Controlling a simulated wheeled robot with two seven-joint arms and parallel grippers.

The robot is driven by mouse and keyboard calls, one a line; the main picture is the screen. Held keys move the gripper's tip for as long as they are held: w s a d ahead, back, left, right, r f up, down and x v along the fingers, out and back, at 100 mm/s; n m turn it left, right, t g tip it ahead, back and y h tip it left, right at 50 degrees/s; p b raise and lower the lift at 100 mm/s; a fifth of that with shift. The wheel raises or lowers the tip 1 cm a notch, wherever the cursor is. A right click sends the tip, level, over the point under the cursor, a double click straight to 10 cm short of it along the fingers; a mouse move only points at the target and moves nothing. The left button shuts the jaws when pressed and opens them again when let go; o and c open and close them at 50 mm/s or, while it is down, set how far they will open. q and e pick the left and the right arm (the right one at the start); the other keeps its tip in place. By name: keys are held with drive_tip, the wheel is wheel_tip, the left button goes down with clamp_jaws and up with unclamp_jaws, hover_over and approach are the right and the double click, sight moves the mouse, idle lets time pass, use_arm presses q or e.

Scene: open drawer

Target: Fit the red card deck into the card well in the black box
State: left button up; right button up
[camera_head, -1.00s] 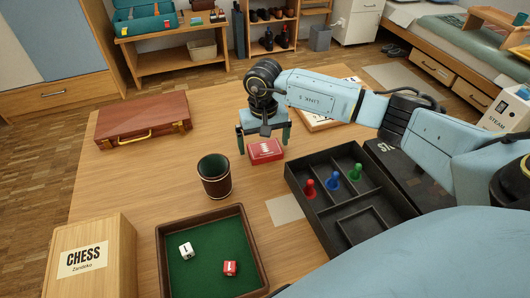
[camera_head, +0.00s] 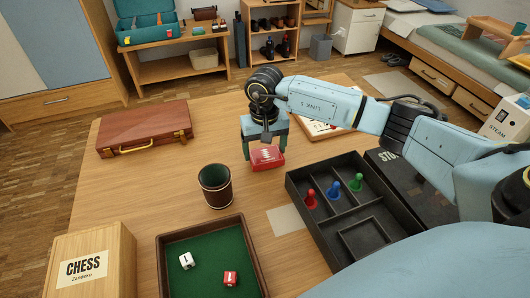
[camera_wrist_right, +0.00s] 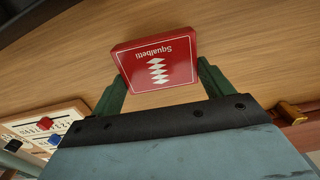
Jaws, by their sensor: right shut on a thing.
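The red card deck (camera_head: 267,157) is between the fingers of my right gripper (camera_head: 265,150), near the middle of the table. In the right wrist view the deck (camera_wrist_right: 156,60) lies with its "Squalbetti" face showing, and the green fingers (camera_wrist_right: 158,85) touch its two sides. I cannot tell if it is clear of the table. The black box (camera_head: 330,235) is to the right and nearer. Its card well (camera_head: 365,238) is the framed rectangle at the near end and looks empty. Red, blue and green pawns (camera_head: 333,189) stand in other compartments. My left gripper is not in view.
A dark dice cup (camera_head: 215,186) stands left of the deck, with a green-lined dice tray (camera_head: 205,262) nearer. A brown case (camera_head: 145,128) and a chess box (camera_head: 90,262) are at left. A pale card (camera_head: 286,220) lies beside the black box.

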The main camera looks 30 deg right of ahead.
sight(265, 152)
wheel_tip(265, 152, up, 9)
drive_tip(key=p, duration=0.1)
use_arm(q)
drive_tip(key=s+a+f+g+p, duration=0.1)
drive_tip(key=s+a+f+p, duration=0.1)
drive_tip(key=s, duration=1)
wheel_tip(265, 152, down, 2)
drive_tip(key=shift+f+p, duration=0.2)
drive_tip(key=shift+p, duration=0.35)
use_arm(e)
drive_tip(key=s+a+r+n, duration=0.3)
drive_tip(key=s+a+r, duration=0.2)
drive_tip(key=a, duration=0.4)
drive_tip(key=shift+s+a, duration=0.15)
drive_tip(key=shift+s, duration=0.45)
